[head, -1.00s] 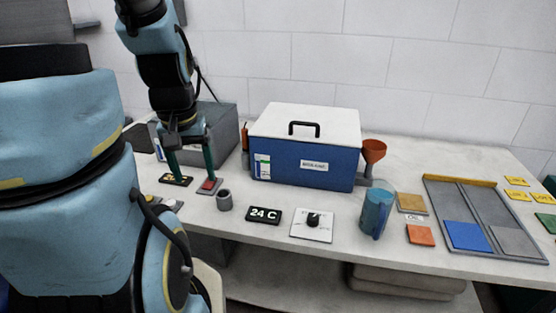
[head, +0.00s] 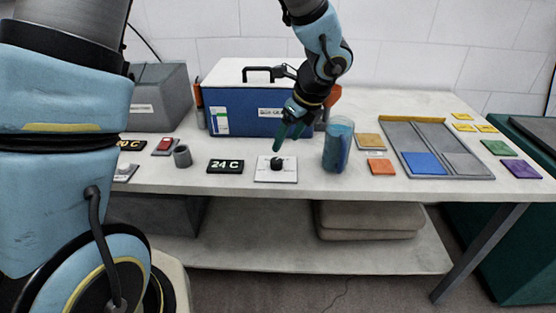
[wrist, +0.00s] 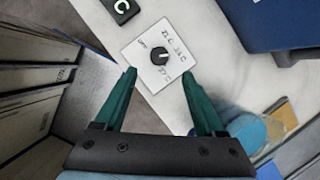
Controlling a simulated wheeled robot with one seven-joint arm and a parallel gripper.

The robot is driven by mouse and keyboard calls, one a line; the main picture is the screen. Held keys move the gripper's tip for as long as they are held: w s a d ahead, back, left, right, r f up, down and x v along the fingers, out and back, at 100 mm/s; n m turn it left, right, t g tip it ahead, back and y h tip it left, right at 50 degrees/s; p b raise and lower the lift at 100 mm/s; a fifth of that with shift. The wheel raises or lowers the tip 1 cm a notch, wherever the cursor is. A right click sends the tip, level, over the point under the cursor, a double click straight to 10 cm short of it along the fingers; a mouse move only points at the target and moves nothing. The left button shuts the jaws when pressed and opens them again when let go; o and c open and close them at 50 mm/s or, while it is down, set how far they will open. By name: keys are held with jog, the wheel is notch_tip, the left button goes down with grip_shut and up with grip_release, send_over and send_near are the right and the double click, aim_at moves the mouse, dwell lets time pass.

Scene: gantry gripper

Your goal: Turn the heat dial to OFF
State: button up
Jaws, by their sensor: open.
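The heat dial is a black knob (head: 277,164) on a white square plate (head: 262,175) lying on the bench. In the wrist view the knob (wrist: 159,58) sits just beyond my fingertips, and the plate (wrist: 138,50) has small printed labels around it that are too small to read surely. I cannot tell which label the knob points at. My gripper (head: 288,142) is above and slightly behind the dial in the head view. In the wrist view my gripper (wrist: 159,72) has its two green fingers spread apart, empty, one to each side below the knob.
A black display (head: 225,166) reading 24 C lies left of the dial. A blue box (head: 240,110) with a white lid stands behind. A grey cup (head: 182,156) and a partitioned tray (head: 397,146) are farther off.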

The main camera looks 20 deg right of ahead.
aim_at(277, 160)
jog(key=x, duration=0.8)
jog(key=shift+a+f, duration=0.1)
jog(key=shift+f, duration=0.1)
grip_shut()
